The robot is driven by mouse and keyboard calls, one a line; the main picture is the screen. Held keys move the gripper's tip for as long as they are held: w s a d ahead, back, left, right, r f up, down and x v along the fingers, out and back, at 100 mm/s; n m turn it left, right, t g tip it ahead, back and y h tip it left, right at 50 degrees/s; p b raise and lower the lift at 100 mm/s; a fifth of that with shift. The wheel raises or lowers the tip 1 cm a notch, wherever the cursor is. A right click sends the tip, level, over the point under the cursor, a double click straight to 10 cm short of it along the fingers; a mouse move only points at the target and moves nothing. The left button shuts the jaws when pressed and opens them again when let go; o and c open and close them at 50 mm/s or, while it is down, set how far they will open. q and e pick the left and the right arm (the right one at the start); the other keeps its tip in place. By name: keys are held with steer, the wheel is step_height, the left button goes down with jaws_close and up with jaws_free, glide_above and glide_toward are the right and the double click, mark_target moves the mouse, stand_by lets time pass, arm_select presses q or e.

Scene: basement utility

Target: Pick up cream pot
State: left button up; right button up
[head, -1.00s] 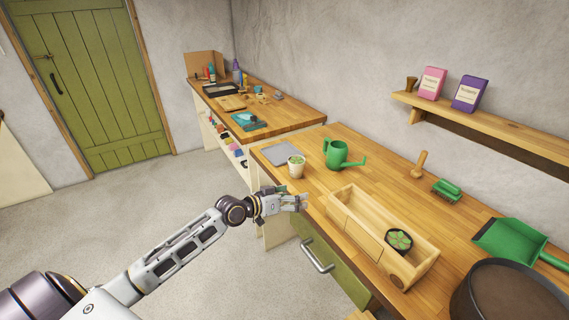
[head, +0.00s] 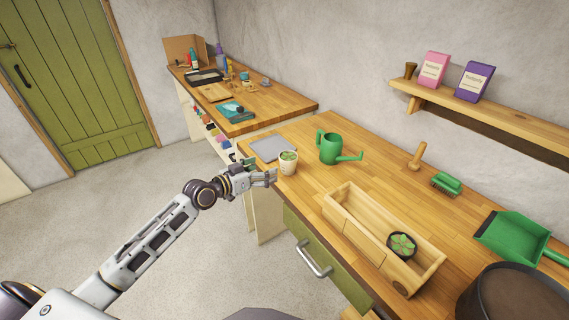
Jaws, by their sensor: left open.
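The cream pot (head: 288,166), with a small green plant in it, stands upright on the wooden workbench near its front left edge, beside a grey flat sheet. My left gripper (head: 270,178) is open, at the bench's front edge, just left of the pot and a little nearer to me. Its fingers point toward the pot; whether they touch it I cannot tell. My right gripper is not in view.
A grey sheet (head: 268,148) and a green watering can (head: 330,149) are behind the pot. A wooden planter box (head: 358,241) with a dark succulent pot (head: 401,246) lies to the right. A brush (head: 446,183), dustpan (head: 513,237) and large round tub (head: 515,296) are further right.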

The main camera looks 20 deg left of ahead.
arm_select(q)
steer(key=m, duration=0.2)
glide_toward(288, 158)
steer(key=shift+w, duration=1.1)
steer(key=shift+w+d+f+p, duration=0.2)
steer(key=shift+w+d+f, duration=0.05)
steer(key=shift+w+d, duration=0.2)
steer(key=shift+w+d+f+p, duration=0.15)
steer(key=shift+w+d+f, duration=0.1)
steer(key=shift+w+d, duration=0.2)
steer(key=shift+w+d+f, duration=0.2)
steer(key=shift+w+d, duration=0.1)
steer(key=shift+w, duration=0.25)
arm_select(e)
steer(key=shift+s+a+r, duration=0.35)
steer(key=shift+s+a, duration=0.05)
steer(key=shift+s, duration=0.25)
arm_select(q)
steer(key=shift+w, duration=0.15)
